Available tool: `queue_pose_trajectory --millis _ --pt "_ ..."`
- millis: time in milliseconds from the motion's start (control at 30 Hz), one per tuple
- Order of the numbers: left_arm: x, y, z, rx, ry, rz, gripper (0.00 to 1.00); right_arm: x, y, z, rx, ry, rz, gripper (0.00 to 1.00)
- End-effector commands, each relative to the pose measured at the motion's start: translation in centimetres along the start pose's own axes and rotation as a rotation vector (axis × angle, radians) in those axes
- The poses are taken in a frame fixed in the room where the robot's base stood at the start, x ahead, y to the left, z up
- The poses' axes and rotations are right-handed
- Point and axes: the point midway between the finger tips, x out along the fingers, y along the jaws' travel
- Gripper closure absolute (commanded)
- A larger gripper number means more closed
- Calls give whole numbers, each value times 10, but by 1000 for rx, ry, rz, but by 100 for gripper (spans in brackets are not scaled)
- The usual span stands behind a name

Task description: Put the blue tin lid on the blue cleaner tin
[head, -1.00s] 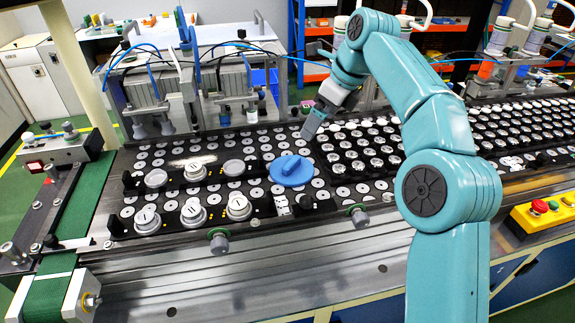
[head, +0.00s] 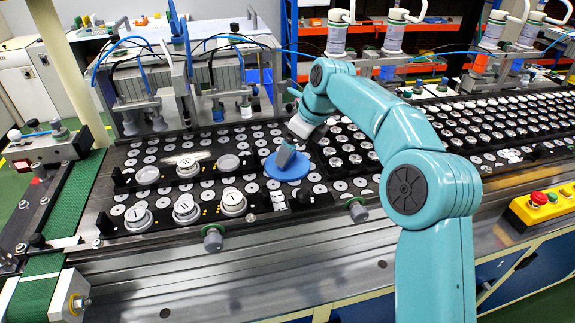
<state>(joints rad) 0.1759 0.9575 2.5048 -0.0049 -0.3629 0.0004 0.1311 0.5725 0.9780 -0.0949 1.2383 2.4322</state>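The blue lid (head: 286,173), a flat round disc with a raised grip bar on top in the earlier view, lies on the black parts board. My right gripper (head: 284,157) is down at the lid's middle and hides its grip bar. I cannot tell whether its fingers are closed on the bar. I cannot make out the blue cleaner tin for certain. My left gripper is not in view.
Several silver speaker parts (head: 187,210) sit on the board left of the lid. Rows of small round parts (head: 352,140) fill trays to the right. Grey fixtures (head: 222,80) stand behind. A yellow box with a red button (head: 539,199) is at the front right.

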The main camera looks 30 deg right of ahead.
Motion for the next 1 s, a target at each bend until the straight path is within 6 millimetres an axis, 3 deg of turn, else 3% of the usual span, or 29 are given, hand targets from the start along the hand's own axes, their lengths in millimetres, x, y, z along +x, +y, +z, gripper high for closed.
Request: queue_pose_trajectory --millis 100,200,467,633,1000 --pt "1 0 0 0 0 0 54 22 0 0 0 4 3 0" --pt "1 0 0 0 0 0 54 31 0 0 1 2 1 0" --pt "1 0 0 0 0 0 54 33 -1 0 1 1 1 0" --pt "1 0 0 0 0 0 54 33 0 0 1 1 1 55" --pt "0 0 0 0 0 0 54 30 0 2 0 1 1 57"
